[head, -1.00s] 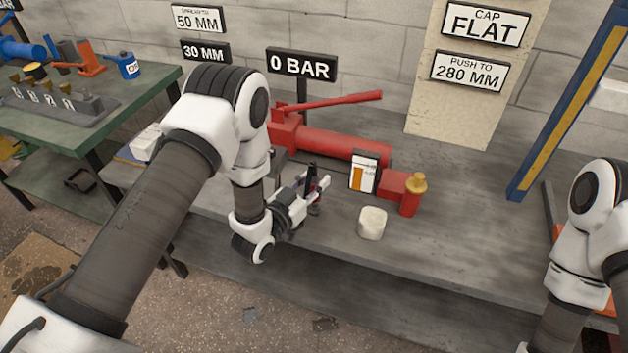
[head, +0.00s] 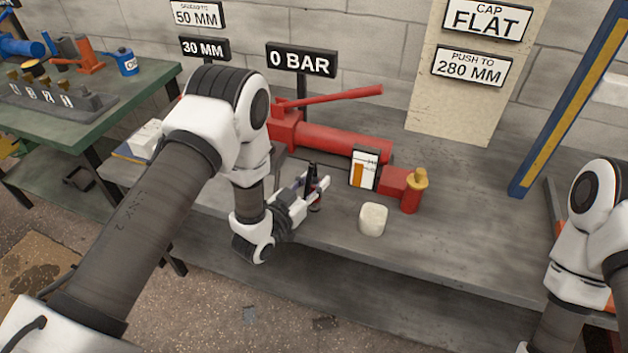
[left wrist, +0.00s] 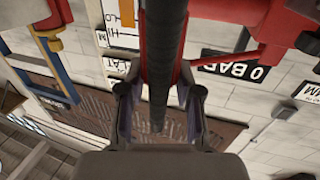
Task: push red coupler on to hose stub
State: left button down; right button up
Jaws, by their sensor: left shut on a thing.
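My left gripper (head: 316,190) is just in front of the red pump on the bench. Its fingers are shut on a dark upright hose piece (head: 313,173). In the left wrist view the gripper (left wrist: 160,95) has its fingers on both sides of this long black hose piece (left wrist: 163,45). Dark red shows low at the fingers in the head view, but I cannot tell whether it is the red coupler. The hose stub cannot be clearly made out. My right gripper is out of view; only its arm shows at the right edge.
The red pump (head: 335,142) with its long handle lies behind the gripper. A red block with a brass cap (head: 417,180) and a whitish block (head: 373,219) stand to the right. A sign reads 0 BAR (head: 301,60). The bench front right is clear.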

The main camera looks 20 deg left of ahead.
pick_arm(q)
jog(key=shift+f, duration=0.3)
jog(key=c, duration=0.7)
grip_release()
jog(key=v, duration=0.7)
jog(key=shift+s+a, duration=0.1)
jog(key=shift+s, duration=0.15)
